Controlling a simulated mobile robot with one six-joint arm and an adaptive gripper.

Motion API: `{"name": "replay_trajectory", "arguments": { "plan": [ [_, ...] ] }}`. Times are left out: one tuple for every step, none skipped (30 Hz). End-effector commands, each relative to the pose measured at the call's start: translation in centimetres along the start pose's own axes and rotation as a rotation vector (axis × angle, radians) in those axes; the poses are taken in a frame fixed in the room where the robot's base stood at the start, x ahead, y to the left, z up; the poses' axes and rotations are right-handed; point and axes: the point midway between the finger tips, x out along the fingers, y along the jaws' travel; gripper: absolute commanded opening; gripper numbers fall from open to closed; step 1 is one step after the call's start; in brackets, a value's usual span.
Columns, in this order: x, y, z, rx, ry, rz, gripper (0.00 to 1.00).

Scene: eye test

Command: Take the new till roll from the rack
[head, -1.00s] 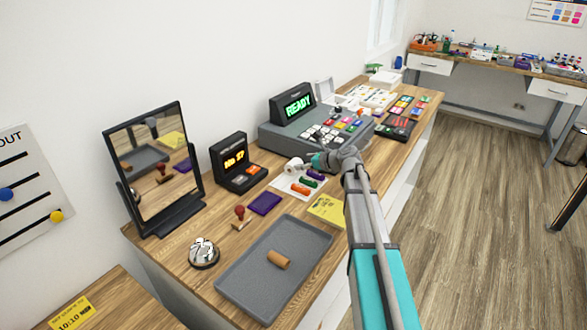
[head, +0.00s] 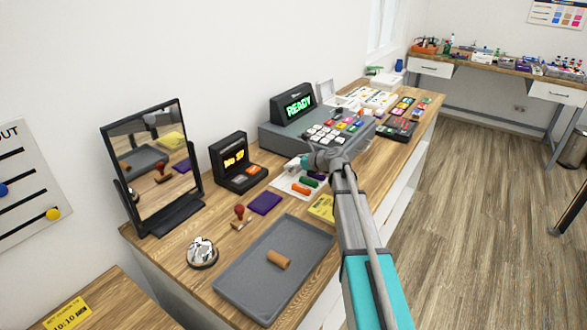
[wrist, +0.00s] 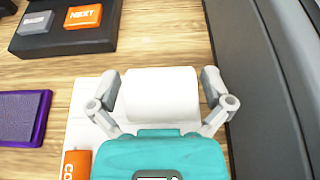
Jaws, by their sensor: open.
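A white paper roll (wrist: 160,98) lies between the two fingers of my gripper (wrist: 161,84) in the wrist view, with a finger close by each end. The fingers are spread; whether they touch the roll is hard to tell. In the head view my gripper (head: 297,163) is at the register's front left corner and mostly hides the roll. The roll is over a white flat base (wrist: 82,128), which also bears an orange piece (wrist: 76,165), and in the head view green and purple pieces. No upright rack is clear to me.
The grey cash register (head: 272,140) with a green READY display stands close on the right of my gripper. A grey tray (head: 235,280) holds a brown tube (head: 278,260). A purple pad (head: 265,203) lies between.

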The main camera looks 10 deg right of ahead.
Motion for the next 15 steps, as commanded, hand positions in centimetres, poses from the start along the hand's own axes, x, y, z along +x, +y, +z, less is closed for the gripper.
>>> {"name": "replay_trajectory", "arguments": {
  "plan": [
    [-0.02,-0.01,0.0,0.0,0.0,0.0,1.0],
    [-0.02,-0.01,0.0,0.0,0.0,0.0,1.0],
    [-0.03,-0.02,0.0,0.0,0.0,0.0,1.0],
    [-0.03,-0.02,-0.01,0.0,0.0,0.0,1.0],
    [-0.04,-0.02,-0.01,0.0,0.0,0.0,1.0],
    [-0.04,-0.02,-0.01,0.0,0.0,0.0,1.0],
    [-0.05,-0.03,-0.01,0.0,0.0,0.0,1.0],
    [-0.05,-0.03,-0.01,0.0,0.0,0.0,1.0],
    [-0.05,-0.04,-0.02,0.0,0.0,-0.001,0.94],
    [-0.06,-0.04,-0.02,0.0,0.0,-0.001,0.89],
    [-0.06,-0.04,-0.02,0.0,0.0,-0.001,0.83],
    [-0.06,-0.05,-0.02,0.0,0.0,-0.001,0.76],
    [-0.06,-0.06,-0.02,0.0,0.0,-0.001,0.7],
    [-0.07,-0.06,-0.02,0.0,0.0,-0.001,0.65],
    [-0.07,-0.06,-0.02,0.0,0.0,-0.001,0.57]
  ]
}}
